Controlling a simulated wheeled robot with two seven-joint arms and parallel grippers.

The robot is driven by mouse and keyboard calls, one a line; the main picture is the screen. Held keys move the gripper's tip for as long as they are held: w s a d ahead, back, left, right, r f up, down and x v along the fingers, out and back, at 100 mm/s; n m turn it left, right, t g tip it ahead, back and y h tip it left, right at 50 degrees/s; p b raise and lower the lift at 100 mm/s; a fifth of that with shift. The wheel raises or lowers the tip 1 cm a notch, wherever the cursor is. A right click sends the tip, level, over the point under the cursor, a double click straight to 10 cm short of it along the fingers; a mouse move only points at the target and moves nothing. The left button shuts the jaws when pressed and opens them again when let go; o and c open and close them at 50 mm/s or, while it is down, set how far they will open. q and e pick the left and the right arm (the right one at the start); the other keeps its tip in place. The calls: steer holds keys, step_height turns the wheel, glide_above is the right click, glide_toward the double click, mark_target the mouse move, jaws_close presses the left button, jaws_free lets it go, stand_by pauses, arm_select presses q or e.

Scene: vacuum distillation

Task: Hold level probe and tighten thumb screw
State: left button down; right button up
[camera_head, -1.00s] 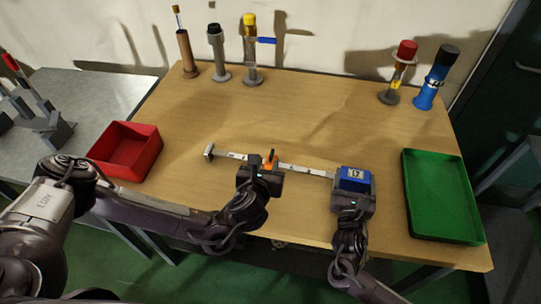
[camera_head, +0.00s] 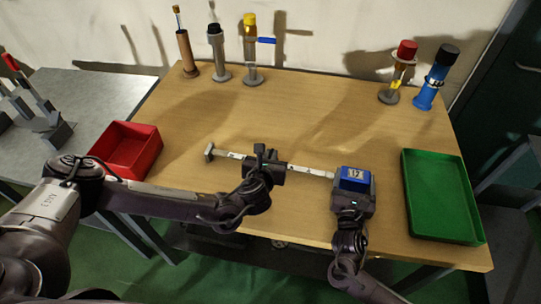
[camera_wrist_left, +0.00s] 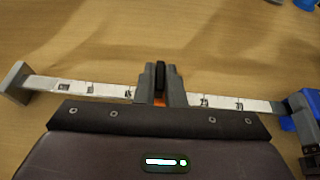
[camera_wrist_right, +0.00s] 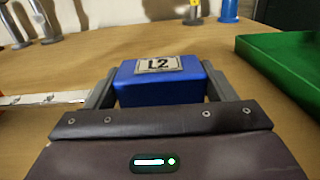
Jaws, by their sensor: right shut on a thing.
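The level probe is a blue block (camera_wrist_right: 160,82) labelled L2 with a white marked bar (camera_wrist_left: 80,89) running left to a grey end piece (camera_wrist_left: 15,80). My right gripper (camera_head: 354,188) is shut on the blue block, one finger on each side. A black thumb screw (camera_wrist_left: 160,78) stands upright at the middle of the bar, with a bit of orange (camera_wrist_left: 159,101) below it. My left gripper (camera_wrist_left: 160,85) has its fingers close on both sides of the screw. Whether they grip it cannot be told. The gripper body hides part of the bar.
A red bin (camera_head: 152,164) stands at the left of the wooden table and a green tray (camera_head: 406,190) at the right. Several capped cylinders on stands, including a blue one (camera_head: 431,92), line the back edge. The table middle behind the probe is clear.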

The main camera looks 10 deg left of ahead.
arm_select(q)
steer(key=shift+d+n+y, duration=0.1)
steer(key=shift+n+y, duration=0.3)
steer(key=shift+y, duration=0.1)
steer(key=shift+w+d+r+n+y, duration=0.1)
steer(key=shift+d+n+y, duration=0.1)
steer(key=shift+n+y, duration=0.9)
steer(key=n+g+y, duration=0.2)
steer(key=n+y, duration=0.1)
steer(key=y, duration=0.1)
steer(key=shift+d, duration=0.2)
steer(key=n+g+y, duration=0.1)
steer(key=n, duration=0.1)
steer(key=n+g+y, duration=0.1)
steer(key=n+g, duration=0.1)
steer(key=shift+w+d+y, duration=0.15)
steer(key=shift+y, duration=0.25)
steer(key=shift+w+n+g+y, duration=0.2)
steer(key=shift+n+g+y, duration=0.9)
steer(key=shift+n+g, duration=0.65)
steer(key=c, duration=1.5)
jaws_free()
steer(key=shift+d, duration=0.1)
